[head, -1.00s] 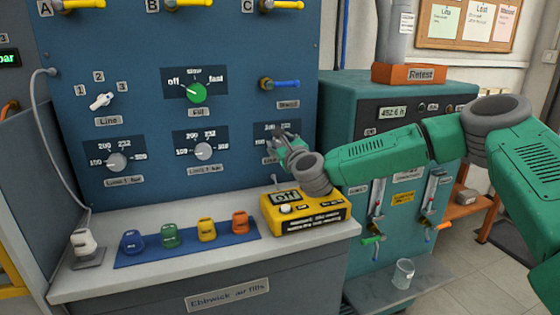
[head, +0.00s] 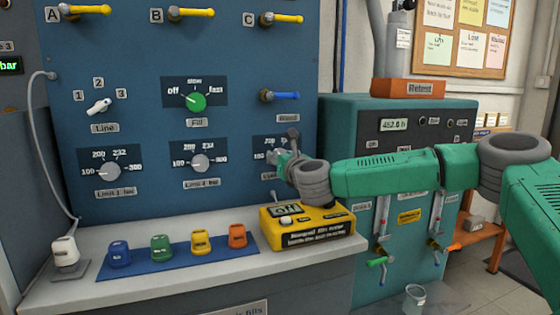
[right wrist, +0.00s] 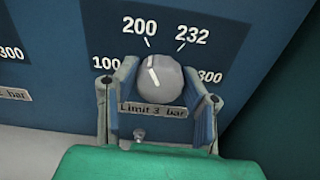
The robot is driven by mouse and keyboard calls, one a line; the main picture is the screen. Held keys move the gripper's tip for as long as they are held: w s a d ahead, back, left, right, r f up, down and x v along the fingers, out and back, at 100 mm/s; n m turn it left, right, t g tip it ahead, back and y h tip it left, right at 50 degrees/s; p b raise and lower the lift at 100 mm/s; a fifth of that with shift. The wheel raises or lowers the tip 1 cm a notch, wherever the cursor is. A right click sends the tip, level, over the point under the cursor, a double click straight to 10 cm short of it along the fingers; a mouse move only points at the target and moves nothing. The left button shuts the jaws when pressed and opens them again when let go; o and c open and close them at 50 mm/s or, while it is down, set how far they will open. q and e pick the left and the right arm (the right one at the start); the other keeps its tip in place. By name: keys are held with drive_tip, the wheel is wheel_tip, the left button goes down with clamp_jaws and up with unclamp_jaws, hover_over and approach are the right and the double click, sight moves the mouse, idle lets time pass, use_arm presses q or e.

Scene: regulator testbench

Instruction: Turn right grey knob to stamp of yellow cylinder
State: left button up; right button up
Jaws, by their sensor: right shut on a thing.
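The right grey knob (right wrist: 168,84), labelled "Limit 3 bar", shows in the right wrist view on a dark blue dial plate with 100, 200, 232 and 300 marks. Its white line points up and slightly left, near 200. My right gripper (right wrist: 162,74) has a finger on each side of the knob and is shut on it. In the head view my right gripper (head: 280,160) covers most of this knob. The yellow cylinder (head: 200,241) stands among coloured ones on a blue mat; its stamp is too small to read. My left gripper is not in view.
Two other grey knobs, left (head: 115,170) and middle (head: 201,163), sit on the panel. A green knob (head: 194,102) is above. A yellow box (head: 306,228) stands on the ledge just below my right gripper. A teal cabinet (head: 345,125) stands to the right.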

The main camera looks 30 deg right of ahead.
drive_tip(key=shift+f, duration=0.45)
drive_tip(key=o, duration=1.2)
drive_tip(key=shift+c, duration=0.2)
drive_tip(key=shift+d+r, duration=0.1)
drive_tip(key=shift+r, duration=0.05)
drive_tip(key=v, duration=1.2)
